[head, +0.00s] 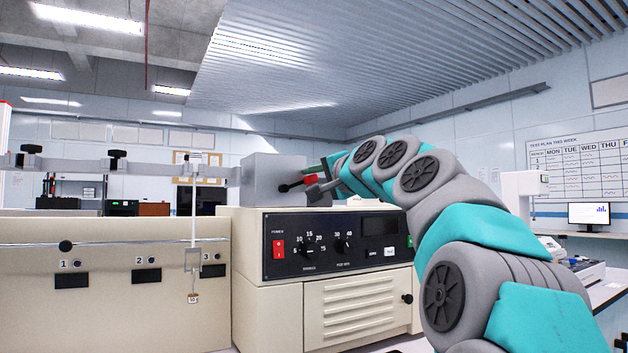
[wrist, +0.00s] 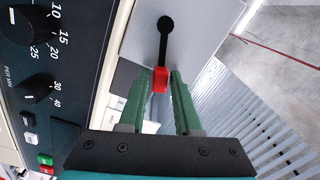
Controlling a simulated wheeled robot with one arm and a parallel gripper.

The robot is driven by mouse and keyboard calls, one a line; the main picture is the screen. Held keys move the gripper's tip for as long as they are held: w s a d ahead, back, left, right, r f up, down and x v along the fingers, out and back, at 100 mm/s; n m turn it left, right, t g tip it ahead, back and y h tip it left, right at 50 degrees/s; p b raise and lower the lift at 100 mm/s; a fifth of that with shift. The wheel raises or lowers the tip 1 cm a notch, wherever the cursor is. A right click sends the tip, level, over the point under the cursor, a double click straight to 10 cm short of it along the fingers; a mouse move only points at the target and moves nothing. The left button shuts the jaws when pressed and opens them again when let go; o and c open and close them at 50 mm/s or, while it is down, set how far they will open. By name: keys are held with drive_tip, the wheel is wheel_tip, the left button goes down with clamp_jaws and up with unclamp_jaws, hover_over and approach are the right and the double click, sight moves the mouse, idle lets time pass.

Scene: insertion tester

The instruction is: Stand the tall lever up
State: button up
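The lever is a short black bar with a red grip on the side of a grey box. In the head view its black round end (head: 284,188) is at left and its red grip (head: 310,179) at right, so it lies nearly flat. In the wrist view the black bar (wrist: 163,45) runs from its round end down to the red grip (wrist: 160,80). My gripper (wrist: 161,76) has its green fingers on either side of the red grip, with a small gap showing; it appears open. In the head view my gripper (head: 322,178) is partly hidden by its own arm.
The grey box (head: 258,180) stands on a cream cabinet with a black control panel (head: 290,252) of dials and switches. A horizontal beam (head: 180,170) reaches left from the box, with a hanging rod and weight (head: 193,297). A bench with a monitor (head: 588,214) is at right.

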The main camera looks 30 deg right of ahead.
clamp_jaws()
idle(1.0)
